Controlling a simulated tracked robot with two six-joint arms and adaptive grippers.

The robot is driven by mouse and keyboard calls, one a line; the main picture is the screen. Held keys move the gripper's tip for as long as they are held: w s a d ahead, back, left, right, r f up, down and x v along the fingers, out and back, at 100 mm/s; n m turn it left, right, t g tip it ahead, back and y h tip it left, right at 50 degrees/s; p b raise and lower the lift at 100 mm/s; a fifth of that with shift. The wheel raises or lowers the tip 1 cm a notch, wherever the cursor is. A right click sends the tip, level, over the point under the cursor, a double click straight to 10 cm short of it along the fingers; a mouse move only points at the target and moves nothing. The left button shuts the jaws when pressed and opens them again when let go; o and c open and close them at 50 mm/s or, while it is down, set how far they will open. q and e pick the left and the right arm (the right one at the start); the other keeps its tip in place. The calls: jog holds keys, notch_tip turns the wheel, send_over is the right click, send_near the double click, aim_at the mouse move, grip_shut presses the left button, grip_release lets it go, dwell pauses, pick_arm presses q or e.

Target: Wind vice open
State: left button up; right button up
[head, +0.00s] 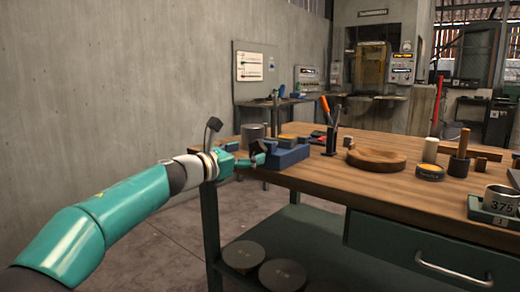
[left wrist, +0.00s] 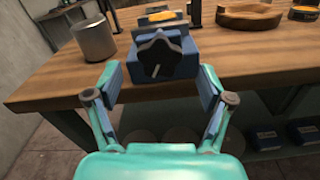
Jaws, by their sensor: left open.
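The blue vice (head: 287,156) sits at the near left edge of the wooden workbench. In the left wrist view the vice (left wrist: 178,62) faces me with a dark star-shaped knob (left wrist: 158,57) on its front. A yellow-topped piece (left wrist: 163,17) shows at the vice's top, behind the knob. My left gripper (head: 262,153) reaches in from the left in front of the vice. In the left wrist view its fingers (left wrist: 162,88) are spread wide, one on each side of the knob and apart from it, with nothing between them. My right gripper is not in view.
The wooden workbench (head: 330,178) carries a grey metal cup (left wrist: 96,40) left of the vice. A tool holder (head: 331,140), a round wooden board (head: 376,158) and a "375" mug (head: 501,199) stand to the right. A concrete wall (head: 110,90) is at left.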

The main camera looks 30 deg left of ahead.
aim_at(256, 150)
pick_arm(q)
jog(key=shift+w+d+p, duration=0.15)
jog(key=shift+w+p, duration=0.2)
jog(key=shift+w, duration=1.75)
jog(key=c, duration=1.1)
jog(key=shift+w+d+f, duration=0.1)
jog(key=shift+d, duration=0.45)
jog(key=shift+a, duration=0.4)
jog(key=shift+c, duration=0.3)
